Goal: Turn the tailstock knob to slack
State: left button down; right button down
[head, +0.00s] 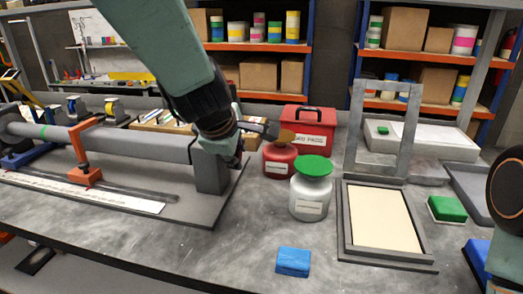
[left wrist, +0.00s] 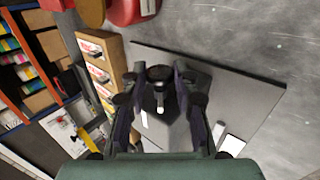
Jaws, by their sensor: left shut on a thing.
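The tailstock (head: 211,174) is a grey block at the right end of the long grey tube (head: 140,144) on its base plate. In the left wrist view its knob (left wrist: 159,73) is dark and round, with a pale pointer on it. My left gripper (head: 240,136) is at the tailstock, its arm reaching down from the upper left. In the left wrist view the left gripper (left wrist: 158,90) has a finger on each side of the knob and is shut on it. In the head view the gripper hides the knob. My right gripper is not in view.
Just right of the gripper stand a red jar (head: 279,160), a grey jar with a green lid (head: 310,194) and a red box (head: 308,121). A blue block (head: 293,262) lies near the front. A framed tray (head: 378,216) lies further right. The bench front left of the blue block is clear.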

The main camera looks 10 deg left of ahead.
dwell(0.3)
pick_arm(q)
jog(key=c, duration=1)
grip_release()
jog(key=shift+c, duration=0.2)
jog(key=shift+r, duration=0.1)
jog(key=shift+d+r, duration=0.1)
jog(key=shift+r, duration=0.45)
notch_tip(320, 180, up, 9)
jog(key=shift+f, duration=0.15)
